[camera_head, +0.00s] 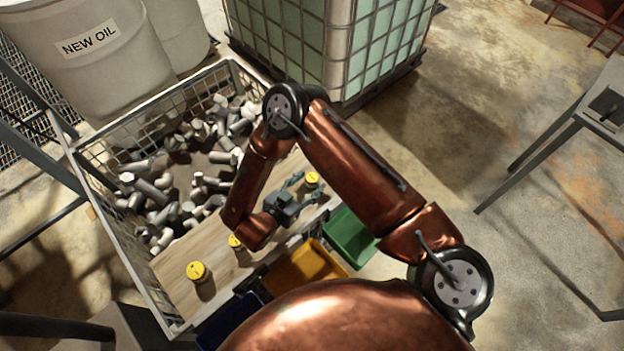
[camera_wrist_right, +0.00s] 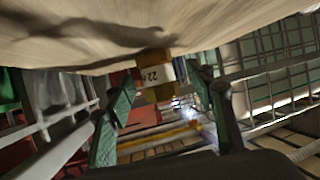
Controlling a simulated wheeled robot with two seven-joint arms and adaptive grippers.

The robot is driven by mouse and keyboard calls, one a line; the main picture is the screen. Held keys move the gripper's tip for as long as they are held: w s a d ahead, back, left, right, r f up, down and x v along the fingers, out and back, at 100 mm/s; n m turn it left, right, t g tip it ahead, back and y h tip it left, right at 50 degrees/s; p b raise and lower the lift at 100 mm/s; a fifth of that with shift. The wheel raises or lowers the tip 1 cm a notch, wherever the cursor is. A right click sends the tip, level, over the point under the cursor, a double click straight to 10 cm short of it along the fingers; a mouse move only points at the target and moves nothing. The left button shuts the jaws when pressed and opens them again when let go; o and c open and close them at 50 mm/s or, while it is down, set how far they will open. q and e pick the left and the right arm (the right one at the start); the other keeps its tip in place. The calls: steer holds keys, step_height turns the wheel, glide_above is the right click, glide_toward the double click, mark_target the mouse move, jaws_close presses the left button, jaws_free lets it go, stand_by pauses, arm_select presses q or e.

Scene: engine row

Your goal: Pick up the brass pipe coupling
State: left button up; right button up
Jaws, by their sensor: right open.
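Three round yellow-topped pieces stand apart on a wooden board (camera_head: 222,282): one at the near left (camera_head: 197,271), one partly behind my right arm (camera_head: 235,241), and one at the far right (camera_head: 312,178). In the right wrist view, a brass-coloured cylinder with a white label reading "22" (camera_wrist_right: 155,73) stands against the board, likely the pipe coupling and the far-right piece. My right gripper (camera_head: 306,190) is open beside that far-right piece. In the wrist view the cylinder shows between the green fingers (camera_wrist_right: 163,85); I cannot tell whether they touch it. My left gripper is not in view.
A wire-sided crate (camera_head: 119,236) of grey pipe fittings (camera_head: 150,190) surrounds the board. Green (camera_head: 347,238), yellow (camera_head: 305,268) and blue bins line its near side. Oil drums (camera_head: 95,55) and a caged tank (camera_head: 325,45) stand behind.

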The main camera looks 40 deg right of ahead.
steer(key=shift+x, duration=1.1)
jaws_close()
